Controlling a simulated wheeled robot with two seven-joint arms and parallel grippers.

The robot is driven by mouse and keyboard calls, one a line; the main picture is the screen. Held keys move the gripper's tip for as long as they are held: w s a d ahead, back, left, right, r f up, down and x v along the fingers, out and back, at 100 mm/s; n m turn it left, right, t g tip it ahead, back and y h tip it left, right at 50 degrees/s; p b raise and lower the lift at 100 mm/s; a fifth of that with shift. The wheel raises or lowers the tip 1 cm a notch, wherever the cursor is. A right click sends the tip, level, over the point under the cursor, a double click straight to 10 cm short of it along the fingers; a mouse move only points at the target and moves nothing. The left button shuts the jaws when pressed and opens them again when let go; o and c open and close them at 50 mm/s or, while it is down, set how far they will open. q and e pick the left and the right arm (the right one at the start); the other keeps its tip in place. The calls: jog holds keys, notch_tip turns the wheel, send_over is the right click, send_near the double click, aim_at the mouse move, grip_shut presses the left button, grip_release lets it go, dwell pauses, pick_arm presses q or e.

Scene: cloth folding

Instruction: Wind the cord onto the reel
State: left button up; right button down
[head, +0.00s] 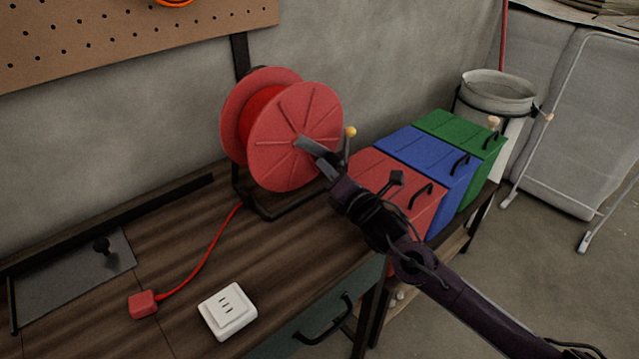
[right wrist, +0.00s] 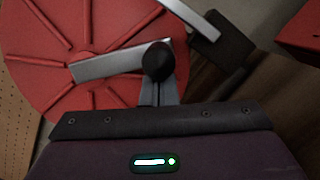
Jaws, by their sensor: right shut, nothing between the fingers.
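The red reel (head: 295,137) stands upright in a black frame on the wooden bench, with red cord (head: 262,115) wound on its drum. A loose length of cord (head: 208,255) runs down from the reel across the bench to a red plug (head: 143,303). A grey metal crank arm (head: 312,145) lies across the reel's near face; it also shows in the right wrist view (right wrist: 105,65). My right gripper (head: 332,166) is shut in front of the reel by this arm. A dark rounded shape (right wrist: 157,60) covers its tips in the wrist view. My left gripper is out of view.
A white socket block (head: 227,311) sits near the bench's front edge. A dark plate with a knob (head: 75,275) lies at left. Red (head: 392,180), blue (head: 430,160) and green (head: 462,135) boxes stand right of the reel, near my right arm. A yellow knob (head: 350,132) stands beside the reel.

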aim_at(337, 156)
jog(key=n+b, duration=0.1)
jog(key=w+d+r+n+b, duration=0.1)
jog(key=n, duration=0.1)
jog(key=d+r+n+y+b, duration=0.1)
jog(key=n, duration=0.1)
jog(key=shift+w, duration=0.25)
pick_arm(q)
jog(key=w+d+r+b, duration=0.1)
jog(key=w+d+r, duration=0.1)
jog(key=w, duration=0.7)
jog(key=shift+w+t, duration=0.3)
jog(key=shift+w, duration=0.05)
pick_arm(e)
jog(key=shift+w+d+r+n+y, duration=0.1)
jog(key=shift+d+r+n+y, duration=0.15)
jog(key=shift+r+n, duration=0.55)
jog(key=shift+f, duration=0.25)
